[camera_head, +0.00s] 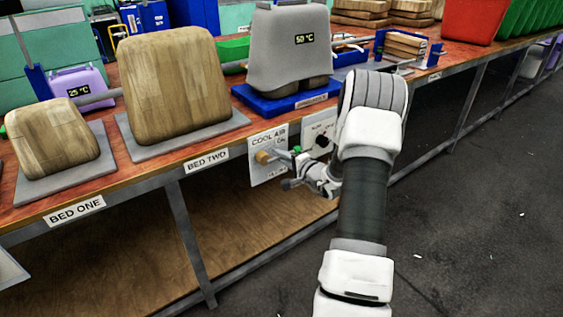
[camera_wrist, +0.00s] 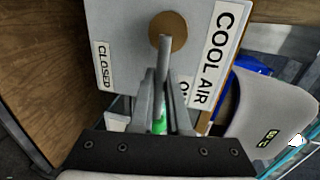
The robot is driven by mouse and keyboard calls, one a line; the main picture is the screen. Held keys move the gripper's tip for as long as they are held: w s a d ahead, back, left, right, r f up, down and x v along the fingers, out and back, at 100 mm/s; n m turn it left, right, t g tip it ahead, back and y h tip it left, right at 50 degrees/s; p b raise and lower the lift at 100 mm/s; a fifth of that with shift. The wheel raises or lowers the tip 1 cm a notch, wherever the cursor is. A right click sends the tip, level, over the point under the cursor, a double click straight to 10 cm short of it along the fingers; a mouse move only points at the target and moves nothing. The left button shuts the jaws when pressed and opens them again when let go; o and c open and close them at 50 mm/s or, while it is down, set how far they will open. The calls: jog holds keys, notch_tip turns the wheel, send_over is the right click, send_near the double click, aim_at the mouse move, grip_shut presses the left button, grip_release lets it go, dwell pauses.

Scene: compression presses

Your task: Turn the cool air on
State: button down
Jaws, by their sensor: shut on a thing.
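The white COOL AIR panel (camera_head: 267,172) is on the bench's front edge. It also fills the top of the wrist view (camera_wrist: 120,30). A round brass hub (camera_wrist: 168,32) carries a grey lever (camera_wrist: 163,55) with a green end (camera_wrist: 160,126). The lever points right from the hub in the head view. My gripper (camera_wrist: 166,88) is shut on the lever, its fingers on either side of it. In the wrist view a CLOSED label is at the panel's left; another label at the lower right is partly hidden by a finger.
A second panel (camera_head: 316,130) with a dark knob is just right, partly behind my arm. Above is a grey press (camera_head: 289,50) reading 50 °C on a blue base. Wooden blocks (camera_head: 175,85) stand on BED TWO and BED ONE.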

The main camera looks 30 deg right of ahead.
jog(key=shift+r, duration=0.15)
jog(key=c, duration=0.9)
grip_release()
jog(key=s+r+p, duration=0.3)
jog(key=s, duration=1.4)
jog(key=shift+d+r, duration=0.15)
jog(key=shift+d, duration=0.1)
